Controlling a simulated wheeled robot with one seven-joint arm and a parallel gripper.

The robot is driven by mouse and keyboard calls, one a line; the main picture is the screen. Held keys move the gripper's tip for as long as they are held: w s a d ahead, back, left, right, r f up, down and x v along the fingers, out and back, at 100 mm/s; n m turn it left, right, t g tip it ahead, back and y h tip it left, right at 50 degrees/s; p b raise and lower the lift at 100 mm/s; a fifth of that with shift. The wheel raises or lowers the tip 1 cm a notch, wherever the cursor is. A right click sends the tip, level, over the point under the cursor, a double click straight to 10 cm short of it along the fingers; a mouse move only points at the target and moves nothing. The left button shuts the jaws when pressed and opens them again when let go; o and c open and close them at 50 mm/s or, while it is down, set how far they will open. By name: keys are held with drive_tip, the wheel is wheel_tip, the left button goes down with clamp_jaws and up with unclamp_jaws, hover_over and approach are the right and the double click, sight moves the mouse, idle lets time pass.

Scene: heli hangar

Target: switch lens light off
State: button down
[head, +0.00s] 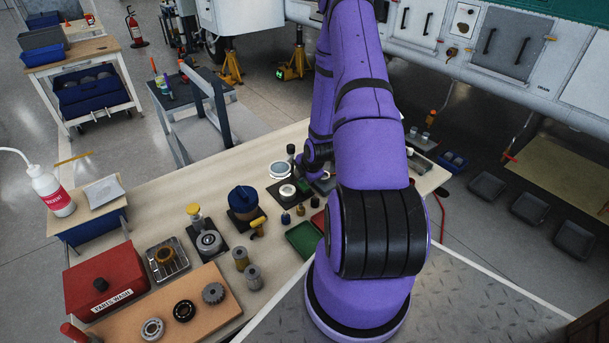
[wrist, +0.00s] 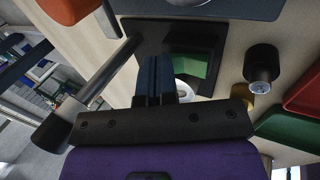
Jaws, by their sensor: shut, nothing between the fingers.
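The lens light is beside my arm in the head view, with a round pale lens head (head: 280,169) over a dark base (head: 277,193). In the wrist view its dark base (wrist: 147,38) carries a grey post (wrist: 105,72) and a dark block with a green face (wrist: 193,67), which may be its switch. My gripper (wrist: 156,58) is shut and empty, its fingers together over the base, just left of the green face. I cannot tell whether the fingertips touch anything. In the head view my arm hides most of the gripper. I cannot tell whether the light is lit.
A small black cylinder (wrist: 261,64), a green tray (head: 303,240) and a red tray (wrist: 305,95) lie close by. A blue-topped pot (head: 243,201) and a yellow-topped instrument (head: 207,240) stand farther left on the bench. A red parts-wash box (head: 101,284) is at the near left.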

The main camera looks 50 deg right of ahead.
drive_tip(key=shift+w+f+g, duration=0.25)
drive_tip(key=shift+g, duration=0.15)
drive_tip(key=shift+s, duration=0.3)
drive_tip(key=shift+s+a+r, duration=0.2)
drive_tip(key=shift+s, duration=0.35)
